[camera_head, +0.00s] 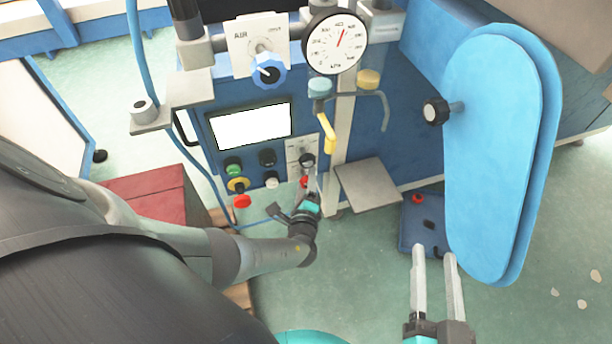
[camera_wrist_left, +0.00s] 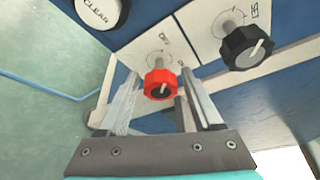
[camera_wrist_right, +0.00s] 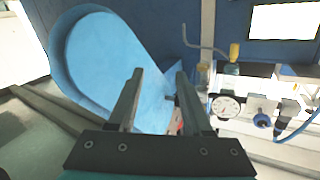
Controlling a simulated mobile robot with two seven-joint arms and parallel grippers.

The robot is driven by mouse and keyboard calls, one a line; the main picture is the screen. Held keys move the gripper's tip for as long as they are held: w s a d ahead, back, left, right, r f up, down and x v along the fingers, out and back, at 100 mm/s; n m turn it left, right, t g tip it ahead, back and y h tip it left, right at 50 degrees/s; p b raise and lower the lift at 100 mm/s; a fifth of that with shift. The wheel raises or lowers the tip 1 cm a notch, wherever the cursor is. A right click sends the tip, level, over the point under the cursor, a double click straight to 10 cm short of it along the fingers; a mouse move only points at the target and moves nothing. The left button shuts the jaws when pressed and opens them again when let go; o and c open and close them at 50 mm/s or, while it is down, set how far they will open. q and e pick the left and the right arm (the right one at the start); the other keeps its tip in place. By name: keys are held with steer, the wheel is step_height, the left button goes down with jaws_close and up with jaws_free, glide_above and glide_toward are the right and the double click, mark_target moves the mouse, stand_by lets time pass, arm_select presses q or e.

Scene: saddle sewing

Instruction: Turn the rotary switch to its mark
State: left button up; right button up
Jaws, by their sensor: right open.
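The control panel (camera_head: 240,160) carries a black rotary knob (camera_head: 306,160) with a red knob (camera_head: 304,181) below it. In the left wrist view, the red knob (camera_wrist_left: 160,84) has a dark centre with a pale line and a white plate with ring markings behind it. The black knob (camera_wrist_left: 247,46) shows a pale pointer line. My left gripper (camera_head: 312,168) is at the panel, open, with the red knob between its fingers in its wrist view; contact cannot be told. My right gripper (camera_head: 435,250) is open and empty, below the blue padded board.
The large blue rounded board (camera_head: 500,150) stands at the right. A gauge (camera_head: 335,42) and blue valve knob (camera_head: 268,70) sit above the panel screen (camera_head: 250,127). A grey plate (camera_head: 368,184) juts out right of the knobs. A blue pedal box (camera_head: 425,222) is on the floor.

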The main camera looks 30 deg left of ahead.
arm_select(q)
steer(key=shift+o, duration=0.7)
steer(key=shift+p+v, duration=0.75)
steer(key=shift+v, duration=0.65)
steer(key=shift+p+v, duration=0.45)
steer(key=shift+v, duration=0.6)
steer(key=shift+p+v, duration=0.3)
steer(key=shift+v, duration=0.55)
steer(key=p, duration=0.3)
glide_toward(306, 185)
steer(key=shift+f+v, duration=0.45)
steer(key=shift+v, duration=1.7)
steer(key=shift+r, duration=0.3)
arm_select(e)
steer(key=s+d+f+g+h, duration=0.2)
steer(key=d+f+g+h, duration=0.1)
steer(key=d+g, duration=0.6)
steer(key=shift+s+n+g+h, duration=0.3)
steer(key=shift+s+g+h, duration=0.1)
steer(key=shift+h, duration=0.5)
arm_select(q)
steer(key=shift+s, duration=0.1)
arm_select(e)
steer(key=shift+f, duration=0.1)
